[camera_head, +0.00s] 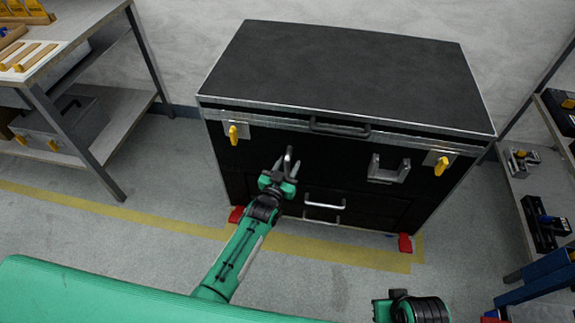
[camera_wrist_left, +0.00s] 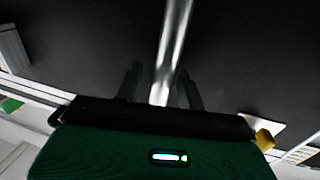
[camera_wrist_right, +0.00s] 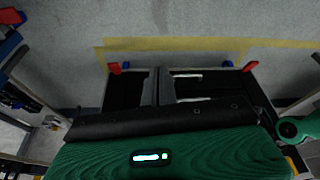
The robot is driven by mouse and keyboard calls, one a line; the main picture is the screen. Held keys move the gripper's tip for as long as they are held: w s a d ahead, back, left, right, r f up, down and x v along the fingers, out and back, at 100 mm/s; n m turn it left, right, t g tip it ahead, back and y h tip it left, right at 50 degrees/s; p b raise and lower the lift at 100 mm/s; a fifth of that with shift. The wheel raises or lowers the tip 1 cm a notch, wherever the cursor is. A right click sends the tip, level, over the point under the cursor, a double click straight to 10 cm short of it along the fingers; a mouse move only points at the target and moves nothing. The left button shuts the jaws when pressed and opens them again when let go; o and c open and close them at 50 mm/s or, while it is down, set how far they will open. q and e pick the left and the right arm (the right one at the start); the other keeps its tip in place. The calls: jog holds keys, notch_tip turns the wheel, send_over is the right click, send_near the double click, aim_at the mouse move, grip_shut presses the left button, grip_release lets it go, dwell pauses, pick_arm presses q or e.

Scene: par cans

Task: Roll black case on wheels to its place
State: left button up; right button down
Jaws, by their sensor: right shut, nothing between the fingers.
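The black case (camera_head: 345,75) is a big box with metal edges, standing upright by the wall. Its front has drawers with silver pulls (camera_head: 324,205), yellow-tabbed latches and a grey bracket handle (camera_head: 388,170) on the right. Red wheel parts (camera_head: 405,243) show at its foot. My left gripper (camera_head: 287,160) is at the left of the case front. In the left wrist view, a silver bar (camera_wrist_left: 172,50) runs between its two spread fingers (camera_wrist_left: 160,88), with gaps beside it. My right gripper (camera_wrist_right: 158,86) is shut and empty; only part of its arm shows low in the head view.
A yellow floor line (camera_head: 130,215) runs along the floor and under the case front. A workbench (camera_head: 75,60) with a lower shelf stands at left. A shelf rack (camera_head: 520,190) with tools stands close at right. Grey floor is free before the case.

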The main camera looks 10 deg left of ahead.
pick_arm(q)
jog(key=shift+s, duration=0.1)
pick_arm(e)
jog(key=shift+w, duration=0.1)
